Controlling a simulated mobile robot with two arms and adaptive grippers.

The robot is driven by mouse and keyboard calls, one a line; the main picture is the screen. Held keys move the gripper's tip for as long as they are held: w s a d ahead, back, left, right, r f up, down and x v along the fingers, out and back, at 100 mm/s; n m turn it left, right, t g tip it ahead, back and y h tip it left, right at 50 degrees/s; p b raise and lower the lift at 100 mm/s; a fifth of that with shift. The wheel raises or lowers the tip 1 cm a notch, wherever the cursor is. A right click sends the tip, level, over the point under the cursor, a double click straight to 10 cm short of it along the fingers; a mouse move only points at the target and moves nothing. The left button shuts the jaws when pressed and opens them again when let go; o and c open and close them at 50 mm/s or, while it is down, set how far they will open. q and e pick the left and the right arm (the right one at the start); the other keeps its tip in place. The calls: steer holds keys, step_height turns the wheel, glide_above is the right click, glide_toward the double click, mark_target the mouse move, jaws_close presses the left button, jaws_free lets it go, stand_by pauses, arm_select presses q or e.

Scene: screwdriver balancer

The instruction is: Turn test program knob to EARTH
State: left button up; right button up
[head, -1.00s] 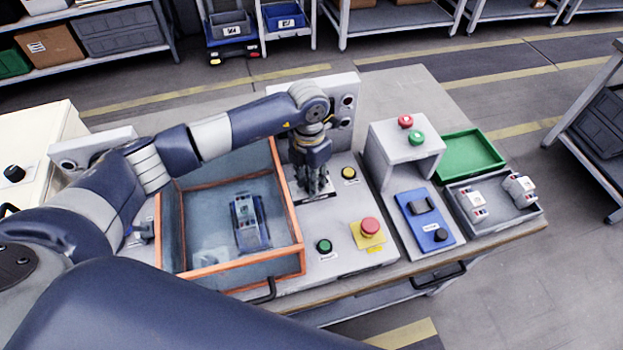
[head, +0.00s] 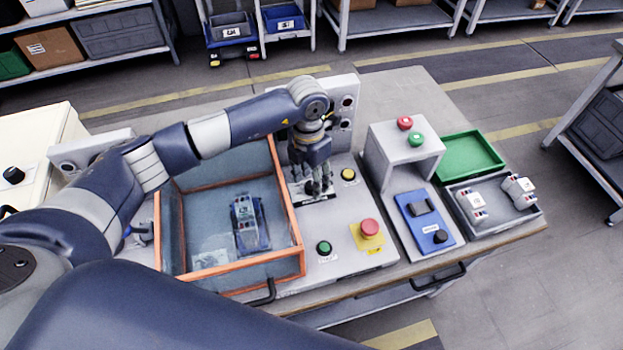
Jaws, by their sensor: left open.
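The test program knob (head: 316,187) is a small dark knob on a white label plate (head: 323,196) on the grey panel, right of the orange-framed box. My left gripper (head: 318,176) points down right over the knob, its fingers open around or just above it. I cannot tell whether the fingers touch the knob. The plate's markings, including EARTH, are too small to read, and the gripper partly hides the plate. My right gripper is not in view.
The orange-framed clear box (head: 298,236) holds a blue device (head: 249,224). A yellow button (head: 348,175), a green button (head: 324,248) and a red emergency stop (head: 369,228) sit close by on the panel. A grey hood (head: 405,144) stands to the right.

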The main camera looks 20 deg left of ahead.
mark_target(310, 183)
arm_select(q)
step_height(310, 183, up, 11)
steer(key=shift+w+a, duration=0.15)
steer(key=shift+a, duration=0.1)
stand_by(0.5)
